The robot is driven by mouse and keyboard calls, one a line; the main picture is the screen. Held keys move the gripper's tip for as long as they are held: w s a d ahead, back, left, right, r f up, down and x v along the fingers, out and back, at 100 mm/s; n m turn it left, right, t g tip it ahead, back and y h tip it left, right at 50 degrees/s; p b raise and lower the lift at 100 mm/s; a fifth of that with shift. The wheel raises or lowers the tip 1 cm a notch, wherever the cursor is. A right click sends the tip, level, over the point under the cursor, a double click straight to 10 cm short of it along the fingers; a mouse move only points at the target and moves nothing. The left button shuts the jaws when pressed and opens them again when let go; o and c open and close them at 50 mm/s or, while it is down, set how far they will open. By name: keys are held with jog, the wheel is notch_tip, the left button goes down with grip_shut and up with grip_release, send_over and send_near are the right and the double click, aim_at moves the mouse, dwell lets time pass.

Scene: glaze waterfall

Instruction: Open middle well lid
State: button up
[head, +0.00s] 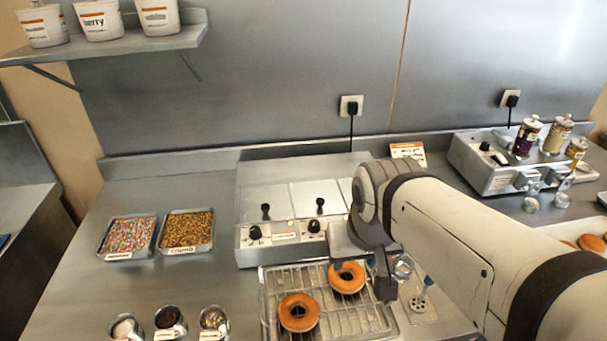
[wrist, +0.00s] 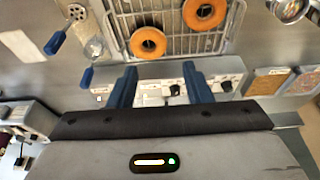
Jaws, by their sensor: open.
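The warmer (head: 285,240) is a steel box with flat lids on top and dials on its front. The left well lid (head: 266,198) and the middle well lid (head: 312,197) lie flat and closed, each with a black upright handle; the middle one's handle (head: 320,206) is just left of my arm. Any right lid is mostly hidden by my arm. My gripper (wrist: 160,78) is open and empty. In the head view it is in front of the warmer, over the rack's back edge. The wrist view shows the warmer's dial panel (wrist: 150,92) between and beyond the blue fingers.
Trays of sprinkles (head: 128,235) and crunch (head: 187,231), with small topping cups (head: 169,320), are left. A bottle station (head: 490,175) stands right. The counter left of the warmer is partly clear.

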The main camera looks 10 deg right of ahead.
jog(key=w+m+h+b, duration=0.1)
jog(key=w+m+b, duration=0.25)
jog(key=w, duration=0.85)
jog(key=m+h+b, duration=0.2)
jog(key=m+b, duration=0.1)
jog(key=m, duration=0.2)
send_near(319, 201)
jog(key=f, duration=0.1)
jog(key=x, duration=0.7)
jog(key=shift+w+d+p, duration=0.2)
jog(key=shift+d+p, duration=0.05)
jog(key=shift+p, duration=0.1)
jog(key=shift+c, duration=0.4)
grip_shut()
